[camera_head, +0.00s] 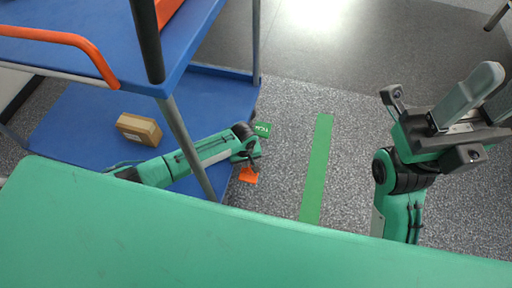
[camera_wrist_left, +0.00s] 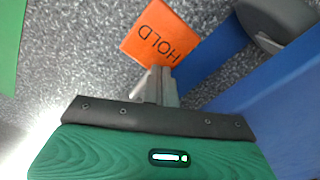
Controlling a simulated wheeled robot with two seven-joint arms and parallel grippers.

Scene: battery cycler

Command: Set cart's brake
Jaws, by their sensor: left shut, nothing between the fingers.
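The cart (camera_head: 75,103) with blue shelves stands at the left. An orange plate (camera_head: 248,175) lies low beside its lower shelf; in the left wrist view it reads HOLD (camera_wrist_left: 160,35). A small green plate (camera_head: 262,129) with light lettering shows near it, too small to read. My left gripper (camera_head: 252,158) is low at the shelf's right edge, between the two plates. In the left wrist view its fingers (camera_wrist_left: 158,85) are shut and empty, their tips overlapping the HOLD plate's lower edge; contact cannot be told. My right gripper (camera_head: 480,100) is raised at the right, away from the cart.
The cart has an orange handle (camera_head: 65,38) and grey posts. A cardboard box (camera_head: 139,129) sits on the lower shelf. A grey rounded part (camera_wrist_left: 275,20) shows near the blue shelf. A green floor strip (camera_head: 317,170) lies right of the cart. Speckled floor around it is clear.

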